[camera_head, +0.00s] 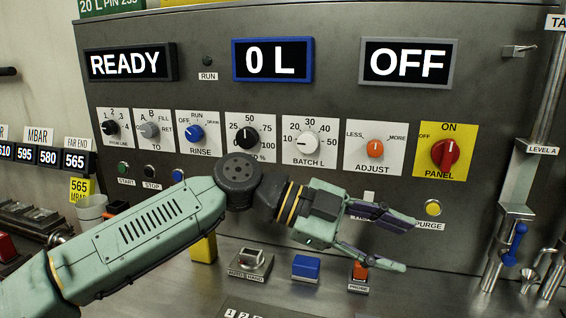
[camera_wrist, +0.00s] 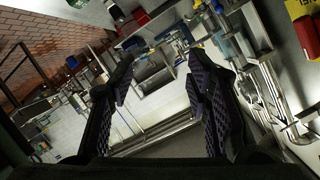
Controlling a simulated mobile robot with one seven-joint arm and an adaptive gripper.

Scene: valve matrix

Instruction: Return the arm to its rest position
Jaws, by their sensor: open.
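My gripper (camera_head: 398,238) is open and empty in front of the lower part of the grey control panel (camera_head: 300,90). Its fingers point to the right in the head view. In the wrist view my gripper (camera_wrist: 160,95) shows two dark fingers well apart with nothing between them. My arm reaches in from the lower left and hides part of the panel's lower edge and a label below the dials. I cannot tell whether the gripper touches the panel.
The red panel knob (camera_head: 445,153), orange adjust knob (camera_head: 375,148) and yellow purge button (camera_head: 433,208) are close to my gripper. The red probe switch (camera_head: 360,270) and blue block (camera_head: 305,267) lie below it. Pipes with a blue-handled valve (camera_head: 515,245) stand at right.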

